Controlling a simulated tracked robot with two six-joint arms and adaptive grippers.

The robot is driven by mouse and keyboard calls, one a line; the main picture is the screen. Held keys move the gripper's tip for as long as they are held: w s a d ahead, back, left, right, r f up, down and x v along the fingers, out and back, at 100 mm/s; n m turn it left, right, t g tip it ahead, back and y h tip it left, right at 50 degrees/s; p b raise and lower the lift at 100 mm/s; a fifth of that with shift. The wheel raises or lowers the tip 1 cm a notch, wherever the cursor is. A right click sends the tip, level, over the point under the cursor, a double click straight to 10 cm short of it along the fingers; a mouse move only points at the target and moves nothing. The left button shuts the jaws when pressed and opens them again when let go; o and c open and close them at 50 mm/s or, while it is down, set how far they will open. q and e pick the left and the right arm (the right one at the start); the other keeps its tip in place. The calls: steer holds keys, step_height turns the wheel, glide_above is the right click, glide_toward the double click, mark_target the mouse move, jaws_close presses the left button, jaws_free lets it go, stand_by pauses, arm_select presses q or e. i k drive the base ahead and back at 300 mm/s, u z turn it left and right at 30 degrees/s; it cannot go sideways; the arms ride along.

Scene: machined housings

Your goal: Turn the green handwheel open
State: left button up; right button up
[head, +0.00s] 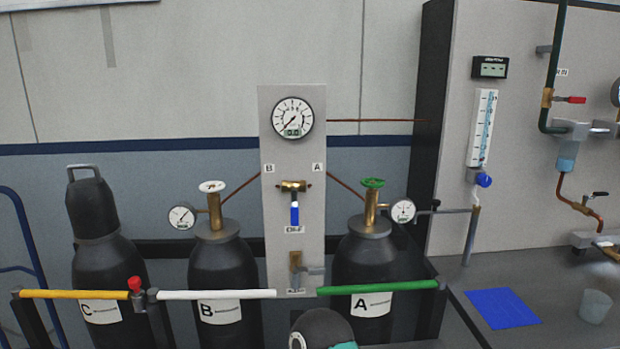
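The green handwheel (373,183) sits on top of the brass valve of the dark gas cylinder labelled A (365,265), right of the grey panel. A small round gauge (403,210) is attached to the right side of this valve. A copper line runs from the valve up left to the panel. I cannot tell from this view how far the handwheel is turned. Neither gripper is in view, and nothing touches the handwheel.
A green bar (377,287) crosses in front of cylinder A. Cylinder B (222,275) with a white handwheel (212,186) and capped cylinder C (100,260) stand left. The panel (292,235) holds a large gauge and blue-handled valve. A blue mat (502,308) and cup (595,306) lie right.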

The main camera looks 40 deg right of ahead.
mark_target(371, 183)
steer(key=u, duration=0.65)
steer(key=k, duration=1.7)
steer(key=z, duration=1.2)
steer(key=i, duration=1.25)
steer(key=u, duration=0.05)
